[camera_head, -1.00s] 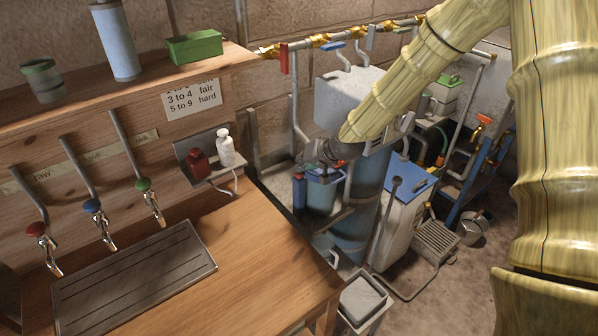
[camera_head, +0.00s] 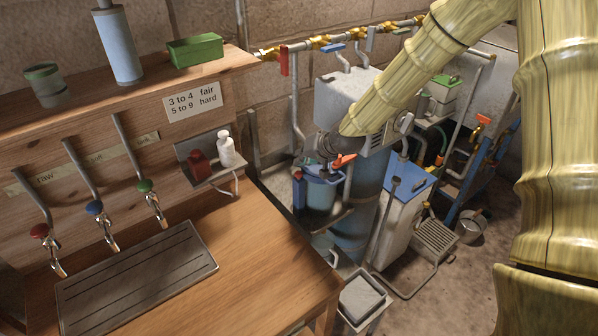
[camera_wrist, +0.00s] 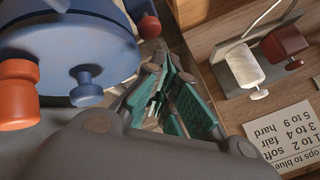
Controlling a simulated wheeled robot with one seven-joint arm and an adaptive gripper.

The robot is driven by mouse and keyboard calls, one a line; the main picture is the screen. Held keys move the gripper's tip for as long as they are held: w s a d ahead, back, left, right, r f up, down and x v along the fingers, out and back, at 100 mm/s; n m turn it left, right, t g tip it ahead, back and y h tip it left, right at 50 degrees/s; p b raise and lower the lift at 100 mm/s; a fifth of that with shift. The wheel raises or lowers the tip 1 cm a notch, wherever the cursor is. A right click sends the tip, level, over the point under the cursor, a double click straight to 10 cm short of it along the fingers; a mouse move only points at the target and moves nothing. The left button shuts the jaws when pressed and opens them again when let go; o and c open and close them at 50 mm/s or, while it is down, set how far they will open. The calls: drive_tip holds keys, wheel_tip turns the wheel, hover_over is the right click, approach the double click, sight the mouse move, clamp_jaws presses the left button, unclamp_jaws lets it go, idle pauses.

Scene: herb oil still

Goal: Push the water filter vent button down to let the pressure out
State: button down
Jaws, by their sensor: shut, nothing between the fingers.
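The water filter housing (camera_head: 322,192) with a blue top stands beyond the wooden counter in the head view. In the wrist view its round blue head (camera_wrist: 70,48) fills the upper left. An orange-red knob (camera_wrist: 18,95), a blue knob (camera_wrist: 86,85) and a dark red knob (camera_wrist: 149,27) show around it; I cannot tell which is the vent button. An orange lever-like part (camera_head: 343,160) shows near the filter top in the head view. My gripper (camera_wrist: 160,62) is shut and empty, its teal fingers beside the blue head, near the dark red knob. I cannot tell whether it touches anything.
A wooden counter (camera_head: 240,270) with taps and a drip tray (camera_head: 135,280) lies left. A grey box, pipes and a blue-lidded bin (camera_head: 408,180) crowd the filter.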

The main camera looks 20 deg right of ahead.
drive_tip(key=shift+r+p, duration=1.15)
drive_tip(key=shift+r, duration=1)
drive_tip(key=c, duration=2.2)
unclamp_jaws()
